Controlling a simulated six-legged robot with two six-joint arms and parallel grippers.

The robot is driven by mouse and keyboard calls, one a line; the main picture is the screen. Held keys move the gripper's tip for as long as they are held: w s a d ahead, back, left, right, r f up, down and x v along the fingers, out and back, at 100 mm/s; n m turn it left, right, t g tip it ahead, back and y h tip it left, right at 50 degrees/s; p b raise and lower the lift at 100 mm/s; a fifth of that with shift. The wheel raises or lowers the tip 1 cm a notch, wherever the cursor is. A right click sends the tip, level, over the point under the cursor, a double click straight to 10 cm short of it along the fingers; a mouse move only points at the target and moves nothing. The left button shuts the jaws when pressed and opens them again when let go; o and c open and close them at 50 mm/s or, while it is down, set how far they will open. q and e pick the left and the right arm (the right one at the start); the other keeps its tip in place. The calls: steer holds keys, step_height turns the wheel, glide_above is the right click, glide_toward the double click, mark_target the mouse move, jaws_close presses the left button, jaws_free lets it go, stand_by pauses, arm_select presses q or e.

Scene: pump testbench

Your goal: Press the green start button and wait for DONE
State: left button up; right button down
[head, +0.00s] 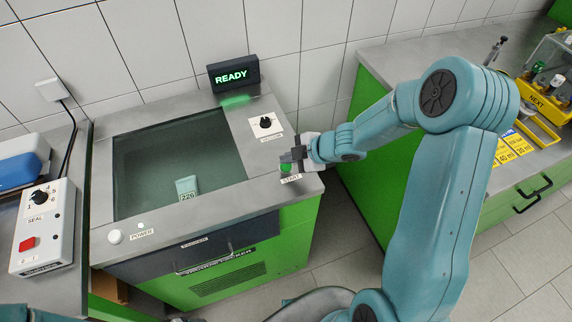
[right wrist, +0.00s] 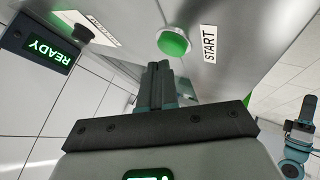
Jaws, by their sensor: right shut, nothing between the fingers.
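The green start button (head: 285,168) is on the right front of the grey machine top, beside a START label (head: 291,178). My right gripper (head: 287,158) is at the button, its fingers shut and empty. In the right wrist view the round green button (right wrist: 174,42) shows beyond the shut fingertips (right wrist: 160,66), with a visible gap in the picture; I cannot tell whether they touch. The display (head: 233,74) at the back of the machine reads READY in green. It also shows in the right wrist view (right wrist: 38,46).
A black knob (head: 266,123) sits behind the button. The machine's glass lid (head: 170,150) covers a chamber with a small labelled item (head: 187,188). A white seal box (head: 42,228) with a red button stands left. A green bench (head: 376,115) with yellow trays stands right.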

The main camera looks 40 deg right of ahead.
mark_target(289, 167)
steer(key=shift+f, duration=0.25)
steer(key=shift+f+b, duration=0.45)
steer(key=shift+f, duration=0.1)
stand_by(0.5)
steer(key=shift+r, duration=0.15)
steer(key=shift+r+p, duration=0.8)
steer(key=shift+p, duration=0.2)
step_height(289, 167, up, 5)
steer(key=p, duration=0.5)
steer(key=shift+r, duration=0.1)
stand_by(0.6)
